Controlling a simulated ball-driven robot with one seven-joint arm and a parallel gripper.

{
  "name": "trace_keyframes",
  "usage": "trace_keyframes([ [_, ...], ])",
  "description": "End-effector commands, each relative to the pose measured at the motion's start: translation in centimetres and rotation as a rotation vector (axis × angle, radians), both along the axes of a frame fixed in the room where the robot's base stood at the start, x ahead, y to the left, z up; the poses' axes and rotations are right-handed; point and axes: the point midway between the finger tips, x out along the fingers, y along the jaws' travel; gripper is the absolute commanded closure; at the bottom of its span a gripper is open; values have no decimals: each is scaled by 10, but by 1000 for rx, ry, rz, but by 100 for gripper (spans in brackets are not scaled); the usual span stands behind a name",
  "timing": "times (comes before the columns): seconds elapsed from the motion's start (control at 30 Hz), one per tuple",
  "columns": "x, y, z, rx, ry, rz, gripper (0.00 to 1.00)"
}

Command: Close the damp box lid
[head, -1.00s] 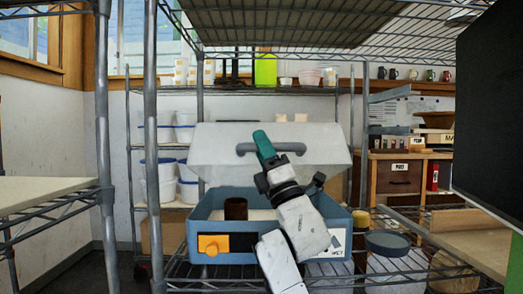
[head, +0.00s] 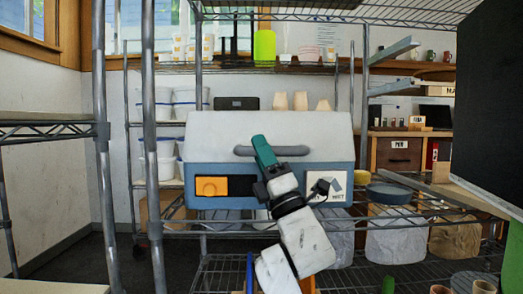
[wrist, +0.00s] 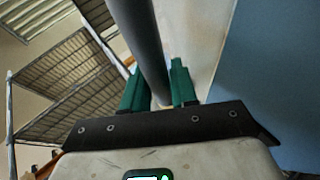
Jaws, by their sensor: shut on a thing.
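The damp box is a blue bin (head: 300,172) on the wire shelf, with an orange latch and a white label on its front. Its pale lid (head: 225,130) lies down over the box top, its front edge along the blue rim. No gap shows between them in the head view. My gripper (head: 262,148) with green fingers is shut on the lid's grey handle (head: 295,150). The wrist view shows the handle bar (wrist: 138,35) between the green fingers (wrist: 160,85). The box's inside is hidden.
A grey shelf post (head: 152,120) rises to the left. A large dark panel (head: 490,100) fills the upper right. White tubs stand on the shelves behind.

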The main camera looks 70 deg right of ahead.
Motion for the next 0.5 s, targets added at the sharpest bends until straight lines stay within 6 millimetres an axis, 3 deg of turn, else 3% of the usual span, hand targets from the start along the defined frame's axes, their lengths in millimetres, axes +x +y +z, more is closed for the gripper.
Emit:
trace_keyframes([
  [0.4,1,-3,-5,9,4,-2,100],
  [0.43,1,-3,-5,10,5,-2,70],
  [0.5,1,-3,-5,9,4,-2,63],
])
